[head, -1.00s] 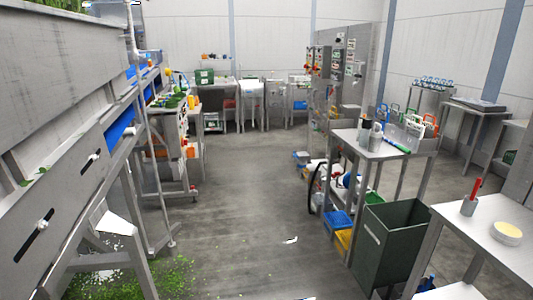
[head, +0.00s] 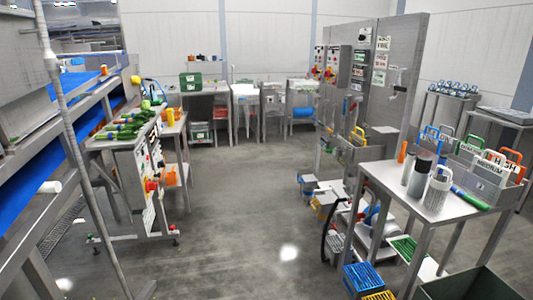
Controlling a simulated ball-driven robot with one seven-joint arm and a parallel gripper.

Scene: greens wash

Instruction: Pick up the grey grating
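My gripper is not in view. A dark grey mesh-like strip (head: 62,226) shows at the lower left, low down behind the conveyor's frame, which partly hides it; I cannot tell whether it is the grey grating. A blue grating-like piece (head: 362,279) and a yellow one (head: 378,296) are at the bottom, right of centre, with the yellow one cut off by the frame edge. A green one (head: 406,248) lies under the steel table. No other grey grating can be made out.
A conveyor with a blue belt (head: 62,184) stands along the left. A cart with green vegetables (head: 125,131) is beyond it. A steel table (head: 400,190) with caddies is on the right, with a dark green bin (head: 470,286) in front. The floor (head: 245,200) between is clear.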

